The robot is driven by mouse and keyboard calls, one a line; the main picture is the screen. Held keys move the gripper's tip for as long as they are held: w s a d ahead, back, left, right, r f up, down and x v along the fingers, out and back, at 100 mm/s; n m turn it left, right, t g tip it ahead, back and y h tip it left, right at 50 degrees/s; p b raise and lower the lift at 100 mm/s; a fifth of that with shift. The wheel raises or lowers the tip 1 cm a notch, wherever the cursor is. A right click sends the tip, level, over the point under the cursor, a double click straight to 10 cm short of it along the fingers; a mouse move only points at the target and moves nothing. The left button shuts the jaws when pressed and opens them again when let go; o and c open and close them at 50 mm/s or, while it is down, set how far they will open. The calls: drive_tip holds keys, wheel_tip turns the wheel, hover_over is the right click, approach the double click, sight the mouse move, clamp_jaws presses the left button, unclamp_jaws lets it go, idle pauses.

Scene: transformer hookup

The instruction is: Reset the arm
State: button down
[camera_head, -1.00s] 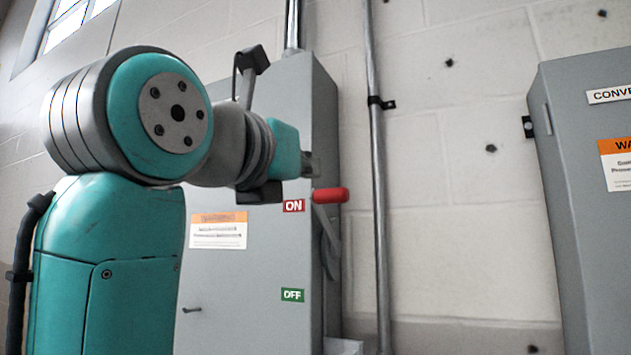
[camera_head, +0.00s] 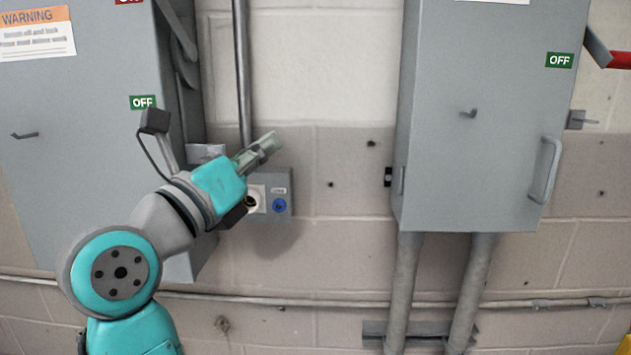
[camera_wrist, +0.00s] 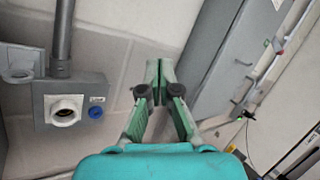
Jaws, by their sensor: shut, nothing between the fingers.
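My teal arm rises from the lower left in the head view. My gripper (camera_head: 264,146) points up and to the right, in front of the wall between two grey cabinets. In the wrist view my gripper (camera_wrist: 160,70) shows its two fingers meeting at the tips. It is shut and holds nothing. No object touches it that I can see. In the head view my forearm and wrist cover part of the left cabinet's lower edge and part of the small outlet box.
A left grey cabinet (camera_head: 75,120) and a right grey cabinet (camera_head: 480,110) hang on the block wall. A small grey box (camera_head: 280,190) with a white round socket and a blue button sits between them. Conduits (camera_head: 402,290) run below the right cabinet.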

drive_tip(key=s+d+f+n+t, duration=0.2)
drive_tip(key=s+d+f+n, duration=0.3)
drive_tip(key=f, duration=0.5)
drive_tip(key=s+d+f+n+t+y, duration=0.1)
drive_tip(key=s+d+f+n+t, duration=0.15)
drive_tip(key=d+f+n, duration=0.7)
drive_tip(key=s+d+f+n+t, duration=0.25)
drive_tip(key=s+d+f, duration=0.25)
drive_tip(key=f, duration=0.7)
drive_tip(key=s+d+f+n+g+y, duration=0.2)
drive_tip(key=s+f+n+g+y, duration=0.1)
drive_tip(key=s+f+n, duration=0.4)
drive_tip(key=s+d+f+n+g+y, duration=0.2)
drive_tip(key=s+f+n, duration=0.4)
drive_tip(key=s, duration=0.8)
drive_tip(key=s+d+f+n+g+y, duration=0.2)
drive_tip(key=s+f+n+g+y, duration=0.3)
drive_tip(key=s, duration=0.5)
wheel_tip(320, 180, down, 3)
drive_tip(key=n, duration=0.2)
drive_tip(key=shift+s+f+n, duration=0.2)
drive_tip(key=shift+n, duration=0.1)
drive_tip(key=shift+w, duration=0.15)
